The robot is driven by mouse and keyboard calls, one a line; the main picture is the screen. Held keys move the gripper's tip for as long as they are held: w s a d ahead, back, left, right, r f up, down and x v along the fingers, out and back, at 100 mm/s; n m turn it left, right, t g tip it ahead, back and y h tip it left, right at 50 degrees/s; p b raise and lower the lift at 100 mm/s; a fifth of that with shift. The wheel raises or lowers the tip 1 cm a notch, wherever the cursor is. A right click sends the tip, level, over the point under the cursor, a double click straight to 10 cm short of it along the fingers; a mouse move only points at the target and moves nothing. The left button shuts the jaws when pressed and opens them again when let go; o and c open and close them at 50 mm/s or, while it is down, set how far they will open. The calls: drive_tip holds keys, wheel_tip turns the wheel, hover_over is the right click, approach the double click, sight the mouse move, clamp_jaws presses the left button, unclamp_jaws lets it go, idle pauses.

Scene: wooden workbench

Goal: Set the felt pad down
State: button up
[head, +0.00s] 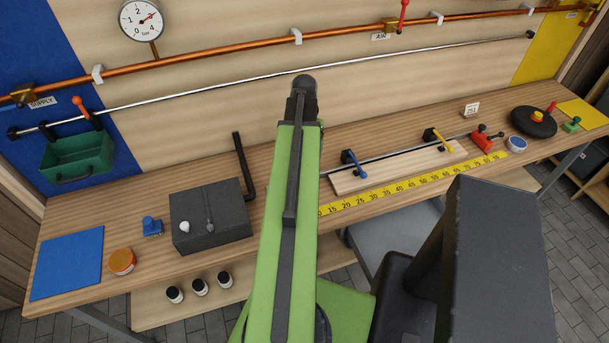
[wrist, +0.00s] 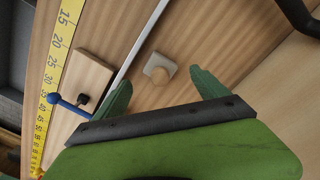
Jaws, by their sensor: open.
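A small grey-beige pad with a rounded tan top (wrist: 159,69), which looks like the felt pad, sits on the wooden bench in the wrist view. My gripper (wrist: 160,80) is open, its two green fingers apart on either side of the pad in the picture. I see no finger touching it, and the height of the fingers above the bench is hard to tell. In the head view my green arm reaches over the bench and hides the pad and the fingers.
A thin steel rod (wrist: 137,48) runs left of the pad, beside a wooden board (wrist: 88,77) with a blue-handled clamp (wrist: 66,103). A yellow ruler (head: 401,186) lies along the front edge. A dark block (head: 209,214) and bent black bar (head: 243,167) stand left of my arm.

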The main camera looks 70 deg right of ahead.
drive_tip(key=shift+s+d+f+b, duration=0.1)
drive_tip(key=shift+d+f+b, duration=0.05)
drive_tip(key=shift+f+b, duration=2.8)
drive_tip(key=shift+p, duration=0.45)
drive_tip(key=c, duration=1.5)
drive_tip(key=shift+o, duration=0.2)
wheel_tip(320, 180, up, 5)
drive_tip(key=p, duration=0.4)
drive_tip(key=shift+f+p, duration=0.15)
drive_tip(key=shift+p, duration=0.25)
drive_tip(key=s+a+r+p, duration=0.3)
drive_tip(key=s+r+p, duration=0.3)
drive_tip(key=s, duration=0.5)
drive_tip(key=shift+s, duration=0.15)
